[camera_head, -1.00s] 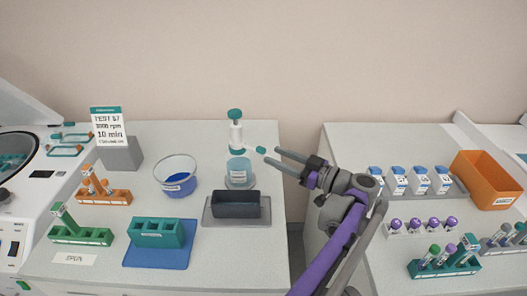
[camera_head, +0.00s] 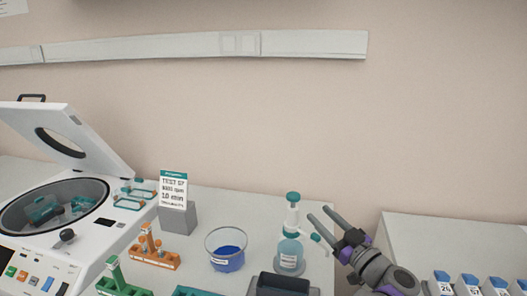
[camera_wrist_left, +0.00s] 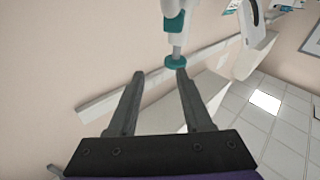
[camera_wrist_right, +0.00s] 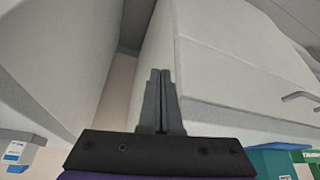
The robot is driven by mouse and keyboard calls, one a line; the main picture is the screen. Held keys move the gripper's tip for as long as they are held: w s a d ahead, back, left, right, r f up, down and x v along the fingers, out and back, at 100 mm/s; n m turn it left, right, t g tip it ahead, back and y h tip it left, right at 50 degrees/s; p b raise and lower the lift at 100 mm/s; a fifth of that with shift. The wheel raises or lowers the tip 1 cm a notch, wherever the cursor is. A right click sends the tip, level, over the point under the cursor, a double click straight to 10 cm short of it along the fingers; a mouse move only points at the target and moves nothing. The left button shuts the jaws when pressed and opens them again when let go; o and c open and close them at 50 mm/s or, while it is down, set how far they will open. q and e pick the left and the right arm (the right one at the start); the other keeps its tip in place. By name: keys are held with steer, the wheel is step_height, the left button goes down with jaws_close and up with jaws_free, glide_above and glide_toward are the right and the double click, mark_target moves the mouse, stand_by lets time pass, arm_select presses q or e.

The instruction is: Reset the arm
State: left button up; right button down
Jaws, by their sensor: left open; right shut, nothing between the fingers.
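My left gripper (camera_head: 318,212) is open and empty in the head view. Its fingers point up and left, at the right edge of the left bench, close beside the pump bottle (camera_head: 291,250) with teal cap and spout. I cannot tell whether they touch. In the left wrist view the open fingers (camera_wrist_left: 158,74) have a white-and-teal piece (camera_wrist_left: 175,62), likely the bottle's top, in front of or between their tips. My right gripper (camera_wrist_right: 160,72) shows only in the right wrist view, shut and empty, before pale cabinet-like surfaces.
An open centrifuge (camera_head: 55,205) stands at left. A sign (camera_head: 173,190), an orange rack (camera_head: 152,255), a blue-filled bowl (camera_head: 227,258) and a dark tray (camera_head: 282,284) share the left bench. Blue-capped containers (camera_head: 468,284) stand on the right bench past a gap.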

arm_select(q)
steer(key=w+a+r+m+t+h+p, duration=0.1)
steer(key=a+r+m+h, duration=0.25)
steer(key=a+h, duration=0.2)
steer(key=a+r+m+t+h+p, duration=0.1)
steer(key=a+r+m+h, duration=0.2)
steer(key=a+m+h, duration=0.3)
steer(key=s+a+f+n+g+y+p, duration=0.1)
steer(key=s+a+f+g, duration=0.6)
steer(key=s+a+f, duration=0.5)
steer(key=s+a+f+n+g+y+p, duration=0.1)
steer(key=s+a+f+g, duration=0.6)
steer(key=s+a+f, duration=0.4)
steer(key=s+f, duration=0.4)
steer(key=s, duration=0.5)
steer(key=shift+a+f+y+p, duration=0.25)
steer(key=shift+a+y+p, duration=0.1)
steer(key=shift+a, duration=0.05)
